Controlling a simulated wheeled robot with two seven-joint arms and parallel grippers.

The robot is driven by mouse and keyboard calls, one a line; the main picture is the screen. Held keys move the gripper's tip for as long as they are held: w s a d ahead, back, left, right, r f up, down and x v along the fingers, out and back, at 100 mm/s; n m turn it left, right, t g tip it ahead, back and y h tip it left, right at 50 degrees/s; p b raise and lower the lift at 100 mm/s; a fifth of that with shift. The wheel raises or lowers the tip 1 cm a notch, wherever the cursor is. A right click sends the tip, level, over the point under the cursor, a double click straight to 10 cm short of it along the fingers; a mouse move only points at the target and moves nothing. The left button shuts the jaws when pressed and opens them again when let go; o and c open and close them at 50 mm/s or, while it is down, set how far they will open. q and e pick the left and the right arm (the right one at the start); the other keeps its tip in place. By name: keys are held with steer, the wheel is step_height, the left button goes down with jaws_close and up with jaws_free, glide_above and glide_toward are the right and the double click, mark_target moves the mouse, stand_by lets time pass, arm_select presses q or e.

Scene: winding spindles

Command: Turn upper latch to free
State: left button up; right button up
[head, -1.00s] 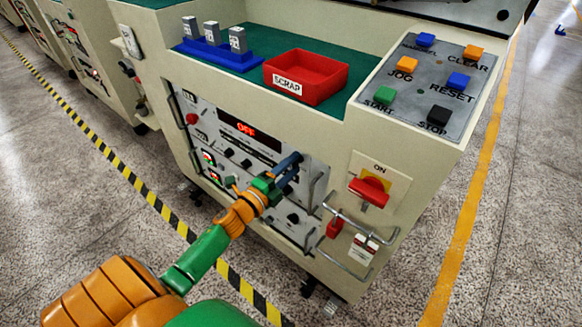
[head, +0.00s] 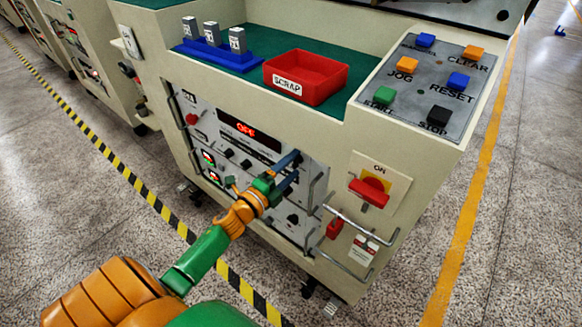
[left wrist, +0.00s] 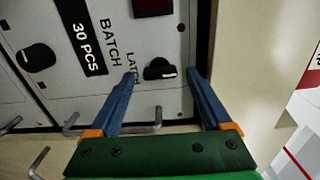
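The upper latch is a small black knob (left wrist: 160,69) beside the printed word LATCH on the grey panel, in the left wrist view. Its grip bar lies roughly crosswise in that picture. My left gripper (left wrist: 166,73) is open, with one blue finger on each side of the knob. Gaps show between the knob and both fingers. In the head view my left gripper (head: 294,167) is at the right part of the upper panel (head: 225,135), and its fingers hide the latch there. My right gripper is not in view.
A metal handle (head: 316,192) stands out right of my left gripper. A red rotary switch (head: 369,192) and a bent rail (head: 350,226) lie further right. A red scrap bin (head: 306,78) and button plate (head: 425,82) are on top. Another black knob (left wrist: 38,57) shows in the wrist view.

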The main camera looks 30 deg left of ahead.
arm_select(q)
steer(key=s, duration=0.7)
steer(key=shift+a, duration=0.3)
